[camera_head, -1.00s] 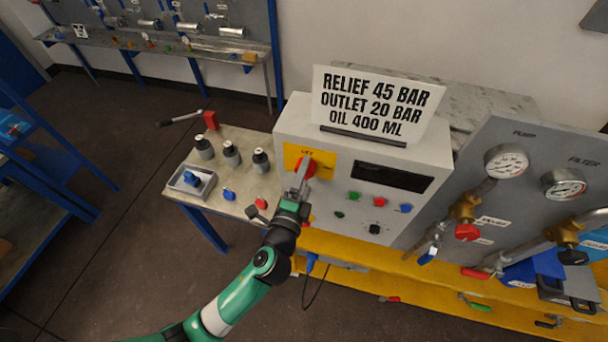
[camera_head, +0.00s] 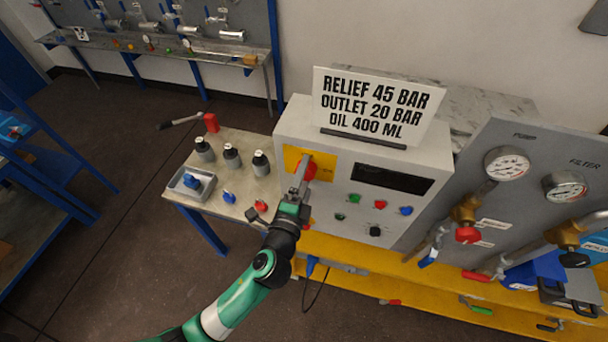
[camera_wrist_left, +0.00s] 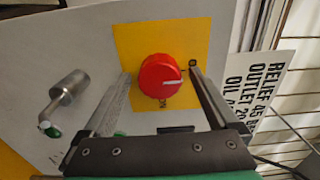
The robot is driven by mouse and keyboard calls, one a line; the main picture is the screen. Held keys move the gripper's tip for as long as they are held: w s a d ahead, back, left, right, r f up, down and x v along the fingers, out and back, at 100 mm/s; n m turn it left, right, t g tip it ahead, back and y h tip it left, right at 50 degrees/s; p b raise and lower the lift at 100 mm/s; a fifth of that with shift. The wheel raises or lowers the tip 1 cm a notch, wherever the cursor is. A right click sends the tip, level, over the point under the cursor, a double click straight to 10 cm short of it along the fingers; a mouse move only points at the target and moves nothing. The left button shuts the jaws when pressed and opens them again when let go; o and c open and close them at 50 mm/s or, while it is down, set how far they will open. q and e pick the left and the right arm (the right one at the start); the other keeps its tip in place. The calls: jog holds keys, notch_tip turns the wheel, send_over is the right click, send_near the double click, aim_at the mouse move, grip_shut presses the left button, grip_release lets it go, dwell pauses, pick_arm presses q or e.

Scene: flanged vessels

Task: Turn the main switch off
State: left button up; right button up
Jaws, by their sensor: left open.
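The main switch is a round red knob (camera_head: 310,171) on a yellow plate (camera_head: 292,155) at the left of the grey control box. My left gripper (camera_head: 301,168) is in front of it and partly covers it in the head view. In the left wrist view the red knob (camera_wrist_left: 158,78) lies between my two open fingers, with a gap on each side. Its white pointer line aims right, towards a small mark on the yellow plate (camera_wrist_left: 135,45). Another small mark is below the knob. I cannot tell how deep the fingertips reach around it. My right gripper is not in view.
The control box (camera_head: 345,220) carries a dark display (camera_head: 392,178), several coloured buttons and a white sign (camera_head: 375,103) on top. A side table (camera_head: 225,190) at left holds several bottles and a grey tray. A panel with gauges (camera_head: 507,162) and valves stands at right.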

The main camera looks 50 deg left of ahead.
pick_arm(q)
jog(key=v, duration=1.1)
jog(key=shift+s+d+b, duration=0.15)
jog(key=shift+s+b, duration=0.15)
jog(key=shift+b, duration=0.05)
